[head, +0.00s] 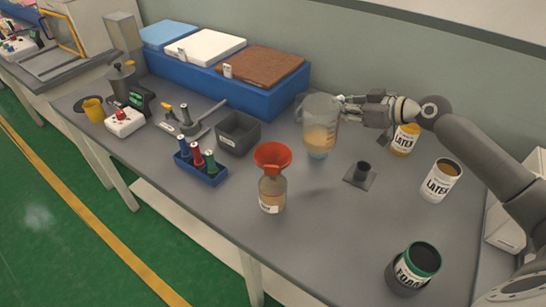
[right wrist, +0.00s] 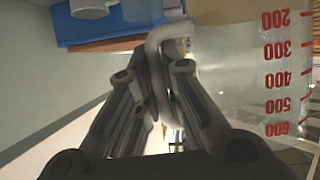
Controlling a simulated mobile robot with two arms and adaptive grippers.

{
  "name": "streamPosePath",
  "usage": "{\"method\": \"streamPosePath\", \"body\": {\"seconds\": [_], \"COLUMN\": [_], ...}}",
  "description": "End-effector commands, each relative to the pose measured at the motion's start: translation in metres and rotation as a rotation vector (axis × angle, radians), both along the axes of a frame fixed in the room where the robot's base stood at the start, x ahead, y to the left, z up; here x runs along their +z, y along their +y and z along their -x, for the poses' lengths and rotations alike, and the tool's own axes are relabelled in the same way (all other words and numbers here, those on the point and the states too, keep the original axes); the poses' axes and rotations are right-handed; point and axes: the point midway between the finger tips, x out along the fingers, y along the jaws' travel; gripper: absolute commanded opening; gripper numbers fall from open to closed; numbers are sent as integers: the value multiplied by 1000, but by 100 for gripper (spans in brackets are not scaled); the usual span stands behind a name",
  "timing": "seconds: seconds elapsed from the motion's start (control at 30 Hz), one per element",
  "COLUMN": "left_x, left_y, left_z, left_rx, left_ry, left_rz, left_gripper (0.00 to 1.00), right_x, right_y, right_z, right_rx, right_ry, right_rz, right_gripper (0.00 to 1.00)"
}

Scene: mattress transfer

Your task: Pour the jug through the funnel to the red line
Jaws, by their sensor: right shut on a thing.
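The clear jug (head: 319,112) holds orange liquid in its lower part and looks close to upright. My right gripper (head: 345,110) is shut on its handle, from the right. In the right wrist view the handle (right wrist: 165,75) is between the fingers, beside the jug wall (right wrist: 240,75) with red scale numbers. Whether its base clears the table is hard to tell. The red funnel (head: 272,153) sits in the neck of a clear bottle (head: 272,187) with amber liquid, left of and nearer than the jug. The red line cannot be made out. My left gripper is not in view.
A grey bin (head: 238,133) and a blue rack (head: 201,174) stand left of the bottle. The table (head: 335,230) is clear right of the bottle.

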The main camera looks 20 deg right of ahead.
Motion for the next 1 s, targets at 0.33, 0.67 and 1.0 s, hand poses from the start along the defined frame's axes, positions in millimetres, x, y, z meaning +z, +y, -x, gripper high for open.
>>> {"method": "streamPosePath", "body": {"seconds": [0.33, 0.67, 1.0], "left_x": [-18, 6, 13], "left_y": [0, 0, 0], "left_z": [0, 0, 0], "left_rx": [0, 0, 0], "left_ry": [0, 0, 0], "left_rz": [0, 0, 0], "left_gripper": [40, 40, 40], "right_x": [-9, 27, 40], "right_y": [-4, -4, -4], "right_z": [-2, -2, -2], "right_rx": [0, 1, 1], "right_ry": [31, 32, 36], "right_rz": [-81, -87, -87], "right_gripper": [0, 0, 0]}}
